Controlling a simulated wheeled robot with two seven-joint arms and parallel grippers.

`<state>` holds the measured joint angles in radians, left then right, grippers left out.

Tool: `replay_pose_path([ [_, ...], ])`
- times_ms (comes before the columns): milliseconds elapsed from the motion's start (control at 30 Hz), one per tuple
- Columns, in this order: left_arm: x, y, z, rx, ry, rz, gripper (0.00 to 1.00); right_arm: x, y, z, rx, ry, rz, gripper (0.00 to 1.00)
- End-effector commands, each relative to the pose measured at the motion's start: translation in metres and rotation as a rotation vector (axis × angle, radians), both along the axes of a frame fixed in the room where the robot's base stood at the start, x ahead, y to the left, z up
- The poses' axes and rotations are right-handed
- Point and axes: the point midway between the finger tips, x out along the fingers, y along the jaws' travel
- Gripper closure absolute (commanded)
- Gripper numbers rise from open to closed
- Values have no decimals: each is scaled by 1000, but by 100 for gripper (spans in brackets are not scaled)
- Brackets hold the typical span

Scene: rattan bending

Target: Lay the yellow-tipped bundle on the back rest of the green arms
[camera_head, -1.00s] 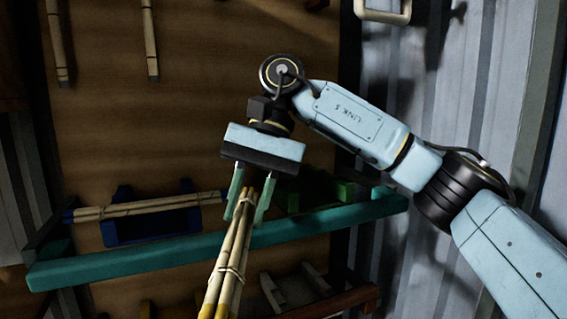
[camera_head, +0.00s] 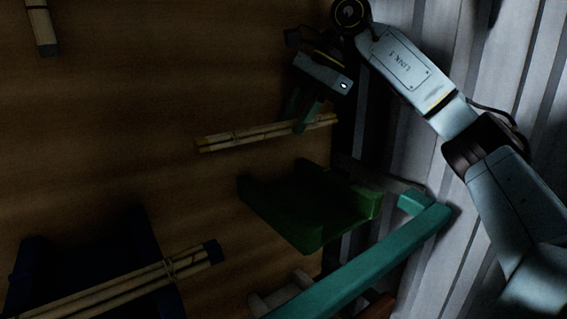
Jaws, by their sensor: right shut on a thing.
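The yellow-tipped bundle (camera_head: 240,138) is a thin bunch of tan canes, tied with bands. It lies nearly level in the picture, its left end slightly lower. My right gripper (camera_head: 302,122) is shut on it from above, nearer its right end. The green arms (camera_head: 312,208) stick out from the brown wall below the bundle, with a raised prong at each side and a bare surface between. A visible gap separates bundle and arms in the picture. My left gripper is out of view.
Blue arms (camera_head: 140,240) at lower left hold another dark-tipped bundle (camera_head: 120,287). A teal rail (camera_head: 385,258) runs in front, below the green arms. Another dark-tipped bundle (camera_head: 41,25) hangs at upper left. Corrugated metal (camera_head: 490,90) stands on the right.

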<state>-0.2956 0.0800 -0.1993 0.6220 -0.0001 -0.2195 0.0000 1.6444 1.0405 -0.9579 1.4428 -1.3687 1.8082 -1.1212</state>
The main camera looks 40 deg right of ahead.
Motion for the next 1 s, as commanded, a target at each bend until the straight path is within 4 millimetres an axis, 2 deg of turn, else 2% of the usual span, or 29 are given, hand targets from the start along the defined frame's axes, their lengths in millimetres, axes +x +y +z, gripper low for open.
replay_pose_path([
  [33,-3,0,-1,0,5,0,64,-1,-1,-12,-2,6,-3,96],
  [200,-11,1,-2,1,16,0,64,-1,-1,-42,-3,4,-1,96],
  [367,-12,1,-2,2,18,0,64,0,-1,-56,-1,3,1,96],
  [600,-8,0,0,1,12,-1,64,-1,0,-87,-1,4,0,96],
  [1000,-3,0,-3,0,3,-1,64,0,0,-93,-1,1,2,96],
])
